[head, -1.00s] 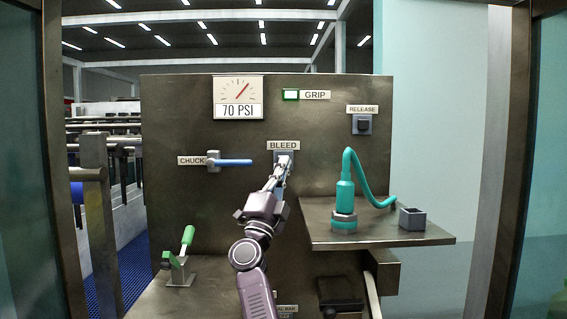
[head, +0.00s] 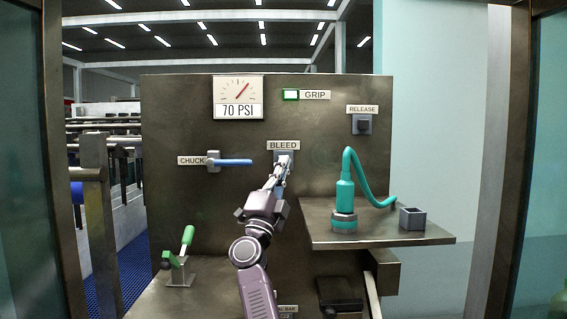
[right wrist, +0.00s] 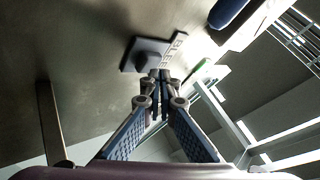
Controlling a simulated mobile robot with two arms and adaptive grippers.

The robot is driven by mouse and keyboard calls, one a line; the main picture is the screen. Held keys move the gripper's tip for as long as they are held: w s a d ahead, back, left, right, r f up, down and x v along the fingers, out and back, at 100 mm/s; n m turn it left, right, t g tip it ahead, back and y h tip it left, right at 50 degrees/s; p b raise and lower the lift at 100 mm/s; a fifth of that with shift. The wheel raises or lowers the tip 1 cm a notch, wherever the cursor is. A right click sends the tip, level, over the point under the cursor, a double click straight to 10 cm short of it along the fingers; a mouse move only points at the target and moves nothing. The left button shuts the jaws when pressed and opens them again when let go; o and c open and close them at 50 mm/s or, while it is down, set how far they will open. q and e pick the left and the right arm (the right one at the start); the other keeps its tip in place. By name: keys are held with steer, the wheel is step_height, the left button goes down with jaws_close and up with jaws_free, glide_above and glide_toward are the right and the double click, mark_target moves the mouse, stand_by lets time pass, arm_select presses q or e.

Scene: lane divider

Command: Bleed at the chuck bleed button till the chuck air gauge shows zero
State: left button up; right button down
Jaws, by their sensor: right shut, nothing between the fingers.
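The chuck bleed button (head: 284,154) is under the BLEED label (head: 284,145) on the dark panel, mostly hidden behind my right gripper (head: 283,163). In the right wrist view its square plate (right wrist: 143,54) is just past the fingertips. My right gripper (right wrist: 160,76) is shut and empty, its tips at the button; I cannot tell whether they press it. The chuck air gauge (head: 238,90) reads 70 PSI, its red needle pointing up and right. My left gripper is in neither view.
A blue CHUCK lever (head: 233,162) sticks out to the left of the button. The RELEASE button (head: 362,125) and a lit green GRIP lamp (head: 291,95) are to the right. A shelf (head: 380,237) with a teal hose tool (head: 345,200) juts out at lower right. A green-handled clamp (head: 187,240) stands at lower left.

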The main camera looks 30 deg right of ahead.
steer(key=shift+w+d, duration=0.3)
steer(key=shift+w, duration=0.1)
stand_by(0.5)
stand_by(2.9)
steer(key=shift+s+a+p, duration=0.35)
steer(key=shift+s+a, duration=0.15)
steer(key=shift+s, duration=0.25)
steer(key=s+a+p, duration=0.1)
steer(key=s+p, duration=0.1)
steer(key=s, duration=0.1)
steer(key=s+a, duration=0.1)
steer(key=shift+s+a+p, duration=0.15)
steer(key=shift+a+p, duration=0.15)
steer(key=shift+p, duration=0.1)
